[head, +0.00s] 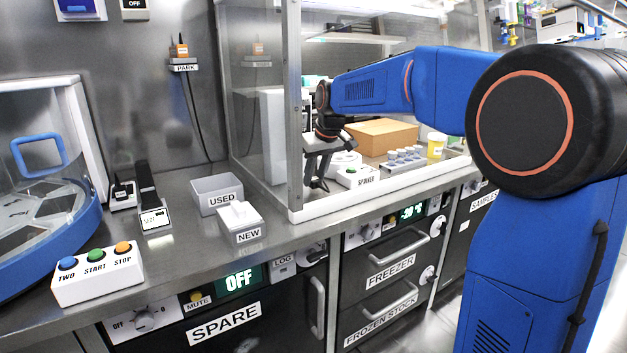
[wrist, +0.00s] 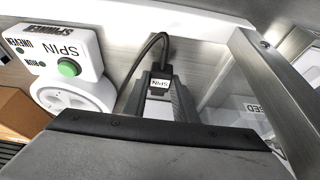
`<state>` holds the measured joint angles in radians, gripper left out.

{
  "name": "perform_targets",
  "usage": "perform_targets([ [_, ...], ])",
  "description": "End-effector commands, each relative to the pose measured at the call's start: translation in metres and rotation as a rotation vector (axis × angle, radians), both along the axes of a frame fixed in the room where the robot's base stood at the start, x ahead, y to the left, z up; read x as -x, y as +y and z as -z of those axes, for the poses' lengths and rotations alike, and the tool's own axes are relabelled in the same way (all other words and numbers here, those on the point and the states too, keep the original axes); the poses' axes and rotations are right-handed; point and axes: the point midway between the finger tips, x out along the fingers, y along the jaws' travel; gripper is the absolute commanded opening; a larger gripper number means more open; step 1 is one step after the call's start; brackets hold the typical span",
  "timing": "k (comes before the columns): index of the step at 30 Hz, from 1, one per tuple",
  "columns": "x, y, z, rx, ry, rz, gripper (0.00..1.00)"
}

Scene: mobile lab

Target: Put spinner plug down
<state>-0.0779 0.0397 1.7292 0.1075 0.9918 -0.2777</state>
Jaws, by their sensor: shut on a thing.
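My gripper (wrist: 160,97) is shut on the spinner plug (wrist: 160,82), a dark plug with a white label reading SPIN. The plug sits between the two fingers in the wrist view, and its black cable (wrist: 139,58) loops up and to the left. In the head view my gripper (head: 317,176) hangs inside the glass-walled hood, left of the white spinner (head: 345,159); the plug is hard to make out there. The spinner's box (wrist: 60,52) with a green button and its round part (wrist: 72,92) show left of my gripper in the wrist view. I cannot tell whether the plug touches the surface.
A glass wall with a metal post (head: 293,110) stands left of my gripper. Outside are the USED bin (head: 215,194), NEW box (head: 240,220) and PARK holder (head: 184,67).

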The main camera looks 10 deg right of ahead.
Motion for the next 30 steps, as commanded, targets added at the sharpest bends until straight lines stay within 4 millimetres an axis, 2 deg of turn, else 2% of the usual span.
perform_targets([
  [3,-0.001,0.003,0.011,0.0,0.0,0.0,0.0],
  [29,-0.001,0.003,0.023,0.001,0.0,0.0,0.0],
  [30,-0.001,0.003,0.023,0.001,0.0,0.0,0.35],
])
